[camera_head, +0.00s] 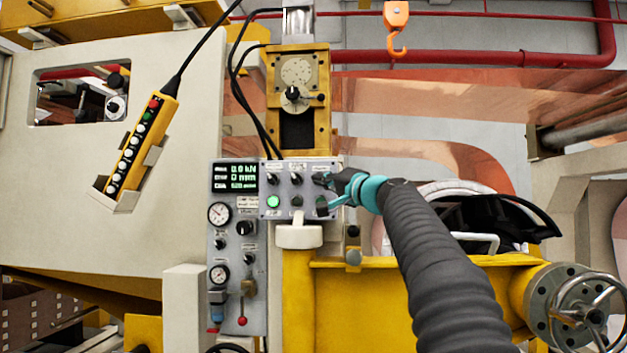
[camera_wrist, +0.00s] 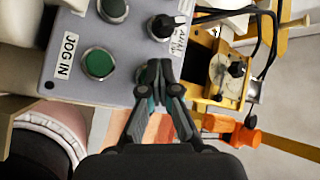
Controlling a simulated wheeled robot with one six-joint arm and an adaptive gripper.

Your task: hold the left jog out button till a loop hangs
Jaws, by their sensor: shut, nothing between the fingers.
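The grey control panel (camera_head: 285,200) stands at the centre of the head view, with knobs and buttons in two rows. Its left green button (camera_head: 273,202) is lit. In the wrist view a green button (camera_wrist: 98,63) stands beside a "JOG IN" label (camera_wrist: 66,55); no jog out label is readable. My gripper (camera_head: 328,182) is shut and empty at the panel's right side. Copper foil (camera_head: 440,155) curves behind my arm.
A yellow pendant (camera_head: 142,145) hangs left. Gauges and a red-knobbed lever (camera_head: 242,321) are below the panel. A handwheel (camera_head: 590,315) is at lower right. Black cables run above the panel.

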